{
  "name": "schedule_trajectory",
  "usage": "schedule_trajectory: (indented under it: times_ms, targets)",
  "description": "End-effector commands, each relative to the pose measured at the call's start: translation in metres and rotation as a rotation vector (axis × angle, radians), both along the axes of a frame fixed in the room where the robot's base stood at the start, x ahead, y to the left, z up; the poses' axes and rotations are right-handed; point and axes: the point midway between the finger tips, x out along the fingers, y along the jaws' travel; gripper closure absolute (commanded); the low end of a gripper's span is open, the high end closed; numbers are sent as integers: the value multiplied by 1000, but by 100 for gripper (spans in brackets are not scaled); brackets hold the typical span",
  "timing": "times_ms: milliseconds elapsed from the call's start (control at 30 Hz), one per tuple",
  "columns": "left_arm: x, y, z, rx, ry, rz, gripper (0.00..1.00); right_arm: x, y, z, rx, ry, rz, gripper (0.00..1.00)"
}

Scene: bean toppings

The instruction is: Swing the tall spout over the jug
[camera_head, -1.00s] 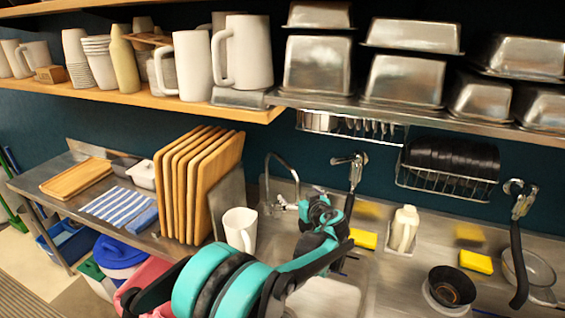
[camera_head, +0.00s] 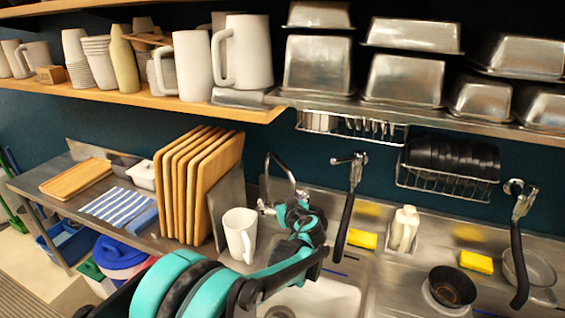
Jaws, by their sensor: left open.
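The tall spout (camera_head: 281,160) is a thin curved chrome tube at the back of the sink, arching up and bending to the right. A white jug (camera_head: 236,222) stands upright on the steel counter, left of the spout and beside the cutting boards. The spout's free end is to the right of the jug, not above it. My left gripper (camera_head: 270,209) is open at the foot of the spout, just right of the jug. Its teal and black arm crosses in front of the sink and partly hides the fixture there, so contact cannot be told. My right gripper is out of view.
Upright wooden cutting boards (camera_head: 190,185) stand left of the jug. A black-hosed sprayer (camera_head: 344,222) hangs right of the spout. Yellow sponges (camera_head: 362,239), a soap bottle (camera_head: 404,229) and a black bowl (camera_head: 452,286) are further right. A shelf overhangs the back.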

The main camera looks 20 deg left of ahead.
Motion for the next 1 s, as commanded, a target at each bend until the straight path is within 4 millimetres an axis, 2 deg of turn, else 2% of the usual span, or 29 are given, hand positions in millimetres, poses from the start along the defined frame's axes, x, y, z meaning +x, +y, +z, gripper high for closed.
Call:
schedule_trajectory:
  times_ms: [600, 1000]
  targets:
    - [-25, 34, 0, 0, 0, 1, 3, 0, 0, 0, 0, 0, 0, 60]
    - [-26, 35, 0, 0, 0, 0, 3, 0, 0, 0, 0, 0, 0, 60]
